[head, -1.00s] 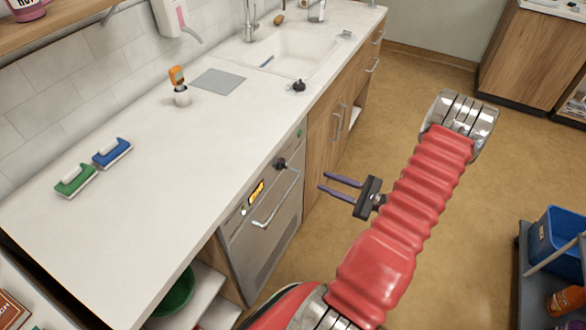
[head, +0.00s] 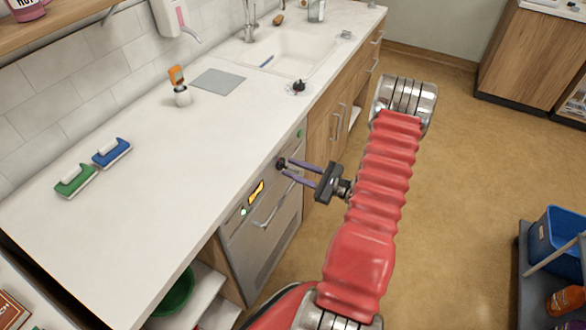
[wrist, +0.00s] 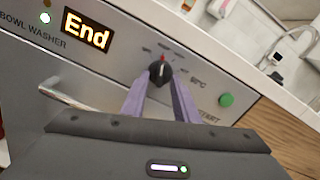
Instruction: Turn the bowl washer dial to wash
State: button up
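The bowl washer (head: 255,245) is a steel front under the counter, with a bar handle (head: 272,205). Its lit display (wrist: 87,31) reads "End" in the wrist view. The black dial (wrist: 160,72) has a red mark at its top; the small labels around it are too blurred to read, apart from "60°C" at its right. In the head view the dial (head: 281,163) is at the gripper's tips. My gripper (head: 284,168) is open, its two purple fingers on either side of the dial. I cannot tell whether they touch it.
A green start button (wrist: 226,100) is right of the dial, and a small lit lamp (wrist: 45,18) is left of the display. The counter (head: 140,210) overhangs the panel. Open floor (head: 460,220) lies to the right.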

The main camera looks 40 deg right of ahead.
jog(key=shift+w+a, duration=0.15)
jog(key=shift+w, duration=0.25)
grip_shut()
